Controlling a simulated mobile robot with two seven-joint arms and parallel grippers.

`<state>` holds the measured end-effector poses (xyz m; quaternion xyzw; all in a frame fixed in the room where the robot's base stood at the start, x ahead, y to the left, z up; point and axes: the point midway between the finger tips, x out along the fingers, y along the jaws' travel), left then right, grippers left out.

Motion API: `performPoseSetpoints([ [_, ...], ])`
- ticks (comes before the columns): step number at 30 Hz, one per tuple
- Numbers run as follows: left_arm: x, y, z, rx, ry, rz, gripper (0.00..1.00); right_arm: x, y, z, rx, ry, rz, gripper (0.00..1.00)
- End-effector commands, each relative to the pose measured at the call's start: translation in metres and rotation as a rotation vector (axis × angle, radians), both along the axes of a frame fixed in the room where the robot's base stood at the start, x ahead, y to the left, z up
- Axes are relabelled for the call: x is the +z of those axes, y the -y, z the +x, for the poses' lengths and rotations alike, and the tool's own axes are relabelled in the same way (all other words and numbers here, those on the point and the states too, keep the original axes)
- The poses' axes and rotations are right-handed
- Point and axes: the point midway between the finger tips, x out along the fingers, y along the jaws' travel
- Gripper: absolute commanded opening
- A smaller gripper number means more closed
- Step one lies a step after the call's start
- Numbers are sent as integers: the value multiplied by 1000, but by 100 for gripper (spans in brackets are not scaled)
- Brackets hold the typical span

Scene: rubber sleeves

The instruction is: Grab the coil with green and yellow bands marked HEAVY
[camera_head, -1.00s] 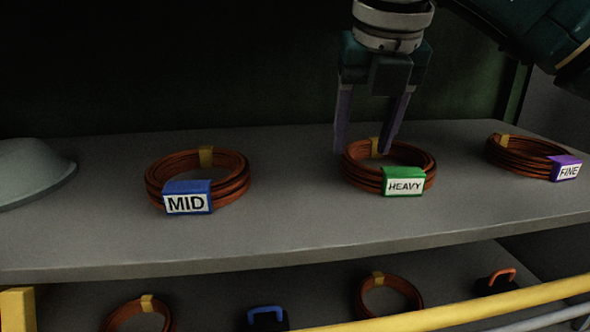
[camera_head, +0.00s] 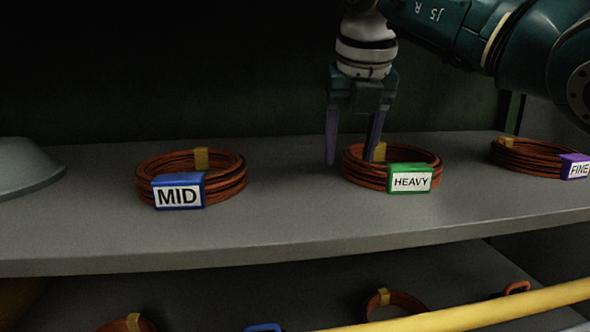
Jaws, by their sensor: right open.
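The copper coil marked HEAVY (camera_head: 361,180) lies flat on the upper shelf, right of the middle. Its green tag (camera_head: 410,179) faces me at the front right, and a yellow band (camera_head: 380,152) shows at its back. One finger is left of the coil. The other overlaps the coil's back rim beside the yellow band; I cannot tell if it touches. My left gripper is not in view.
The MID coil (camera_head: 222,190) with a blue tag lies to the left, and the FINE coil (camera_head: 524,157) with a purple tag to the right. A grey rounded object (camera_head: 25,168) stands at the far left. A yellow rail (camera_head: 480,306) crosses the front below the shelf (camera_head: 290,235).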

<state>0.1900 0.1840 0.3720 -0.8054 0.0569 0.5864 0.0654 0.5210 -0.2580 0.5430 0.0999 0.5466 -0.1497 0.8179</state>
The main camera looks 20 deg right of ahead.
Motion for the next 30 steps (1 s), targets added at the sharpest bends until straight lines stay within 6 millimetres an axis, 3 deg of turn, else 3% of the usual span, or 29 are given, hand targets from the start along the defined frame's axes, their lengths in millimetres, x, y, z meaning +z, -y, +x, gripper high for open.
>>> performPoseSetpoints([
  [5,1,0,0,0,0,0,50,1,0,0,0,0,0,55],
  [20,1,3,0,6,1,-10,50,1,0,0,0,0,0,0],
  [30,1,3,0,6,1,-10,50,1,0,0,-1,-1,0,0],
])
